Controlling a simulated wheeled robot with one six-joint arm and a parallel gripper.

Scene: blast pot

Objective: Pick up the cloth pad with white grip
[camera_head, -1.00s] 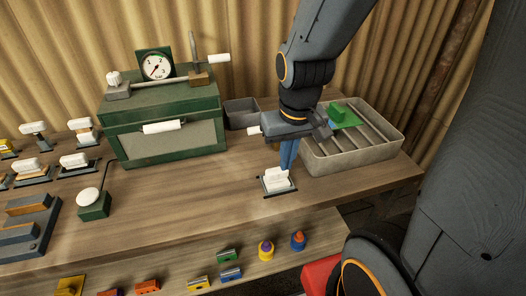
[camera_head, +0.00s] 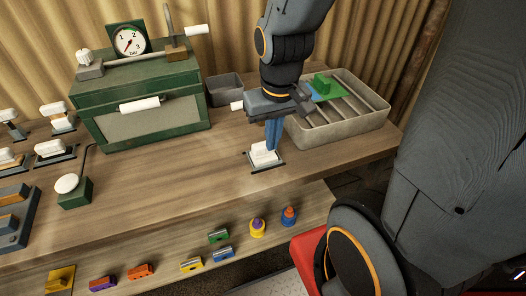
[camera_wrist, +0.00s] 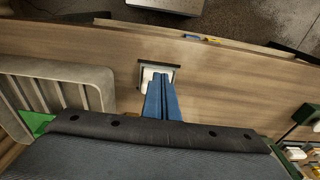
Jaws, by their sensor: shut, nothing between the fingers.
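A white grip (camera_head: 264,153) on a dark flat base stands near the front edge of the bench, and I take it for the cloth pad. It also shows in the wrist view as a white block (camera_wrist: 148,76) in a dark-edged square. My gripper (camera_head: 271,146) points down at it with blue fingers shut together and empty. In the wrist view the fingertips (camera_wrist: 161,79) overlap part of the white grip. I cannot tell whether they touch it. Any cloth underneath is hidden.
A green cabinet with a gauge (camera_head: 130,41) stands left. Several other white-gripped items (camera_head: 55,149) are at far left. A lower shelf (camera_head: 150,255) holds small coloured pieces.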

